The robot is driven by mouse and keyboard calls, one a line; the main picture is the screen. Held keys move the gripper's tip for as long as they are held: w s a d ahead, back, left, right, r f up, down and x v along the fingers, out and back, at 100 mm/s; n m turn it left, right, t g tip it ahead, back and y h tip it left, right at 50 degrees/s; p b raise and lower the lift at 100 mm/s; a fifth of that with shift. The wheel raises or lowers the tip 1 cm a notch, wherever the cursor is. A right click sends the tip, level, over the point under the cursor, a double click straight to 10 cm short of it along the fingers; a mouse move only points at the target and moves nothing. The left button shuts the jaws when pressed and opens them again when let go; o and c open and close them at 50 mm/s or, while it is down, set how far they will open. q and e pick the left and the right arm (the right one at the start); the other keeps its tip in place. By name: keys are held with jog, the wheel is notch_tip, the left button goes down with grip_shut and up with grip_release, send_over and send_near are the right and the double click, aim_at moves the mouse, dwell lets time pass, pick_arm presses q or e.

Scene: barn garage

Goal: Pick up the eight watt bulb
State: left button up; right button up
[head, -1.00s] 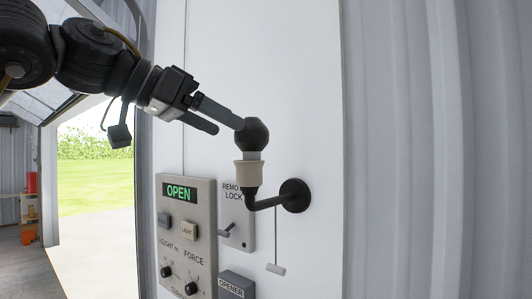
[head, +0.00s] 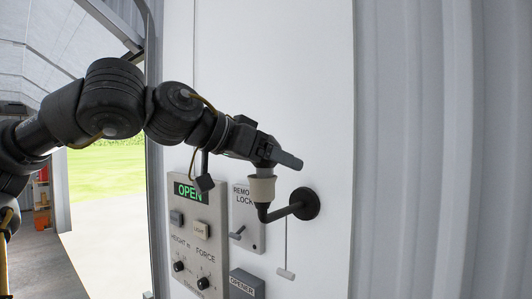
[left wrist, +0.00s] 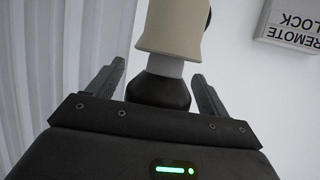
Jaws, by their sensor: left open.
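The bulb (left wrist: 158,91) is dark and rounded with a pale neck, seated in a cream socket (left wrist: 172,28) in the left wrist view. No wattage marking is readable on it. In the head view the socket (head: 262,188) sits upright on a black wall bracket (head: 284,211), and my gripper hides most of the bulb. My left gripper (head: 282,158) is open at the bulb's height. In the left wrist view its two fingers (left wrist: 159,72) stand on either side of the bulb, with gaps visible. My right gripper is not in view.
A control panel (head: 200,232) with a green OPEN display, buttons and knobs is on the white wall, left of the socket. A remote lock switch plate (head: 249,226), an opener box (head: 246,285) and a hanging pull cord (head: 286,273) are close by. The doorway at left is open.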

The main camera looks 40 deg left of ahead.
pick_arm(q)
jog(key=shift+w+f, duration=0.1)
jog(key=shift+w, duration=0.15)
jog(key=shift+s, duration=0.4)
jog(key=shift+c, duration=1)
jog(key=shift+w, duration=0.2)
jog(key=c, duration=0.6)
jog(key=shift+s, duration=0.1)
jog(key=shift+c, duration=0.2)
jog(key=shift+r, duration=0.2)
